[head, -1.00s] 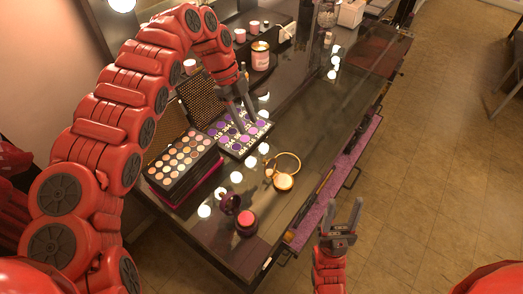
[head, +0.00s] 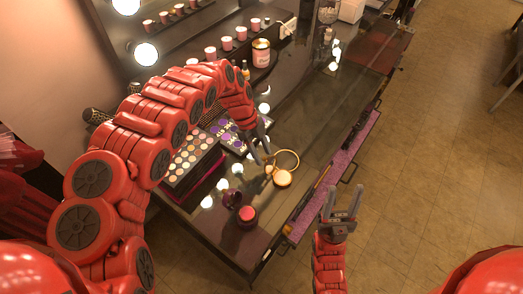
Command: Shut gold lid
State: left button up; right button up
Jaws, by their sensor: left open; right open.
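A small round gold compact lies open on the glossy dark table. Its gold base (head: 283,178) is flat on the table, and its ring-like gold lid (head: 287,152) stands raised at the far side. My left gripper (head: 263,157) is open and empty, pointing down just left of the compact, close to the lid. I cannot tell whether it touches. My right gripper (head: 345,190) is open and empty, pointing up in front of the table, right of the compact.
A multicolour palette (head: 190,158) and a purple palette (head: 232,138) lie left, partly behind my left arm. A pink jar (head: 246,213) is nearer. An open purple-lined drawer (head: 350,157) juts out at right. Pink cups and a candle (head: 261,53) stand behind.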

pick_arm(q)
jog(key=shift+c, duration=0.3)
grip_shut()
jog(key=shift+r, duration=0.15)
